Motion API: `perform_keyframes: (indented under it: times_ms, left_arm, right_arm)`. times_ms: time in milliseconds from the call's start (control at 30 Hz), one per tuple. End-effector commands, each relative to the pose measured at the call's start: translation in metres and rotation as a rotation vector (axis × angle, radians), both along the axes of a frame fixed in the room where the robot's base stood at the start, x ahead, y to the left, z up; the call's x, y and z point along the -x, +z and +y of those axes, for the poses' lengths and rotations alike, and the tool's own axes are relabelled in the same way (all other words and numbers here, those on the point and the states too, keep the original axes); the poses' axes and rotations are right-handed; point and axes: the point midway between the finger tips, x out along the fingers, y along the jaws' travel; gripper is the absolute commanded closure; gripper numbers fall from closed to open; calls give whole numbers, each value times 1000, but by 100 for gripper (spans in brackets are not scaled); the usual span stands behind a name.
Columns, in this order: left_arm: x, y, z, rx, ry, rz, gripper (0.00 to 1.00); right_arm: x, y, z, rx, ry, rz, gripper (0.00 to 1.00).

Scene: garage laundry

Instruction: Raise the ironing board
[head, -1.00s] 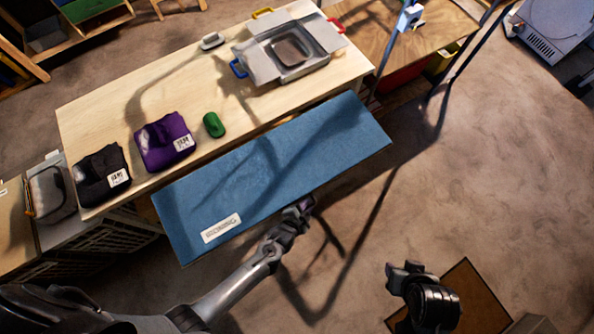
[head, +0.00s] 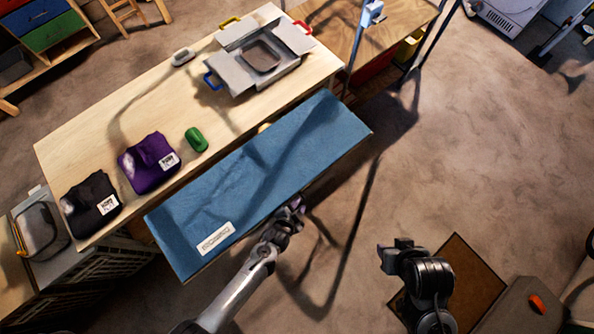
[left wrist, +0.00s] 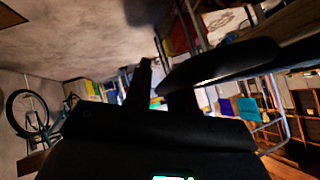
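The ironing board is the long blue panel (head: 262,185) along the front side of the wooden workbench, with a white label near its left end. Its exact tilt is hard to judge from above. My left gripper (head: 297,205) is at the middle of the board's front edge and seems to touch it. In the left wrist view its dark fingers (left wrist: 165,90) show beside a dark rounded shape, and I cannot tell whether they are closed on the edge. My right gripper (head: 395,255) is away from the board, over the floor on the right; its finger opening is unclear.
The workbench (head: 100,160) holds a black folded garment (head: 88,205), a purple one (head: 148,165), a green object (head: 196,140) and a grey open box (head: 265,60). Laundry baskets stand at the left. The floor right of the board is clear. A brown mat (head: 470,290) lies at lower right.

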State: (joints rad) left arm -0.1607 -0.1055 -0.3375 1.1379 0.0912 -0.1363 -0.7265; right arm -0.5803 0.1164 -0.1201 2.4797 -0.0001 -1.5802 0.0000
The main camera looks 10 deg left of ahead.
Motion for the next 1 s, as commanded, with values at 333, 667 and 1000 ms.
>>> perform_keyframes:
  times_ms: [333,667,1000]
  left_arm:
    - [1,0,2,-2,2,1,77]
    - [25,21,10,-2,3,1,77]
    - [64,54,23,-2,1,2,77]
  right_arm:
    - [0,0,-2,8,6,1,57]
    - [0,7,-2,7,4,0,57]
    - [0,12,0,0,0,0,57]
